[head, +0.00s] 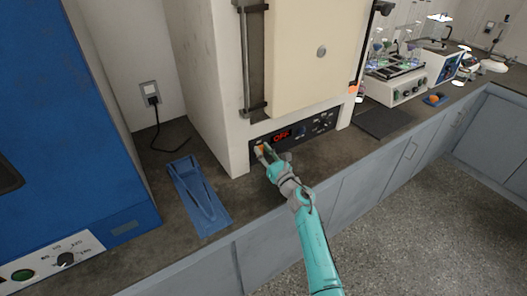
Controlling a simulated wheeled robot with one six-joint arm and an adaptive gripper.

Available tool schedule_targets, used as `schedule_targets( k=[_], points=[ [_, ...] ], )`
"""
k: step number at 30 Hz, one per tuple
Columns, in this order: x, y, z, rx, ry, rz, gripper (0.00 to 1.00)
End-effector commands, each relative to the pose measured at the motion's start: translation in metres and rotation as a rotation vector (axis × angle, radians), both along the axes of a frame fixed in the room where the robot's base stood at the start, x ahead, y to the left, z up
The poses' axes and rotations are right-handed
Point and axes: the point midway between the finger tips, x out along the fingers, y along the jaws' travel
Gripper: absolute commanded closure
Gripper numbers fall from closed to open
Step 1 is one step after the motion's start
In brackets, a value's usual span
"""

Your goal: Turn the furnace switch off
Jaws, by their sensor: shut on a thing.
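The furnace (205,90) is a large white unit with a cream door, standing on the dark counter. Its black control panel (322,122) runs along the lower front. A red display (281,135) on the panel seems to read OFF. My gripper (262,150) is at the left end of this panel, below and left of the display. Its fingers are shut on the furnace switch, which they mostly hide. A small orange patch shows between the fingertips. My teal arm comes up from the lower right.
A blue tray with tongs (198,197) lies on the counter left of my gripper. A blue machine (70,110) with a knob panel stands at far left. A dark mat (383,123) and a shaker with flasks (397,88) are to the right. Open floor lies at lower right.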

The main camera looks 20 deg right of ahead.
Motion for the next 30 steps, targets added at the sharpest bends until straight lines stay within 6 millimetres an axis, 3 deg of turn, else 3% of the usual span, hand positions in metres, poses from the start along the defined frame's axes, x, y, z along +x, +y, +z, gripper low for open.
schedule_targets(
  k=[7,8,10,11,23,30],
  points=[
    [0.000,0.001,0.000,-0.001,0.000,0.003,1.00],
    [0.000,0.001,0.000,-0.001,0.000,0.003,0.68],
    [0.000,0.001,0.000,0.000,0.000,0.002,0.51],
    [0.000,0.001,0.000,0.000,0.000,0.002,0.48],
    [-0.006,-0.002,-0.002,0.000,0.001,0.000,0.48],
    [-0.040,-0.013,-0.011,-0.001,0.003,-0.002,0.48]
  ],
)
